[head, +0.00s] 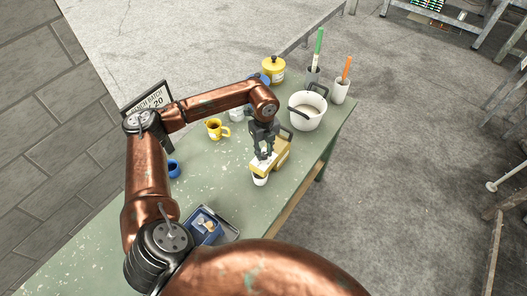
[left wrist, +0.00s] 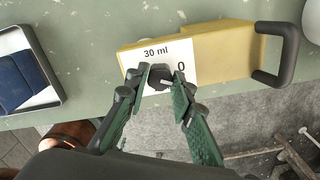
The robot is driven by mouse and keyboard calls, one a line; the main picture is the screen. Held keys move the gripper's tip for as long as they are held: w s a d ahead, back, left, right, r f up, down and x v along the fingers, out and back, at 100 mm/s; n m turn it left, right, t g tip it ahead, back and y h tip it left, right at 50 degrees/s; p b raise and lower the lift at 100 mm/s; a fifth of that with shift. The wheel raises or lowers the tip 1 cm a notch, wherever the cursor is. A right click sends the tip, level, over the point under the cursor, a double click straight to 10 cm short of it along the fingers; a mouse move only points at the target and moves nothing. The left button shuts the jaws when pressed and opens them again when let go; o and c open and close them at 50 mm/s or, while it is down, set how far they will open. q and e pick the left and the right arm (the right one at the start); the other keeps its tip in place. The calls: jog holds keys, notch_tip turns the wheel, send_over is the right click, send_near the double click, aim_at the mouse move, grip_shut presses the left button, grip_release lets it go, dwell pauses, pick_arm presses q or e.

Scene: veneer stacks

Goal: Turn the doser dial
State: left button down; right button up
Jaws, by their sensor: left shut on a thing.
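The doser (head: 284,151) is a yellow box on the green table. It also shows in the left wrist view (left wrist: 222,42), with a black handle (left wrist: 288,52) at its right end. Its white face (left wrist: 182,50) reads "30 ml" and "0". The dark dial (left wrist: 159,78) sits at the lower part of that face, partly hidden by the fingers. My left gripper (head: 264,154) is at the doser's near end, and in the left wrist view its green-padded fingers (left wrist: 161,76) are shut on the dial from both sides. My right gripper is not in view.
A blue mug (head: 173,169), a tray (head: 230,233), a batch sign (head: 148,99) and a yellow canister (head: 273,71) also stand on the table.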

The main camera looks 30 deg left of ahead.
aim_at(264, 154)
pick_arm(q)
jog(key=n, duration=0.5)
jog(key=shift+p, duration=0.35)
jog(key=shift+n, duration=0.3)
jog(key=c, duration=1.7)
grip_release()
jog(key=shift+o, duration=0.2)
notch_tip(264, 154, up, 12)
notch_tip(264, 154, down, 12)
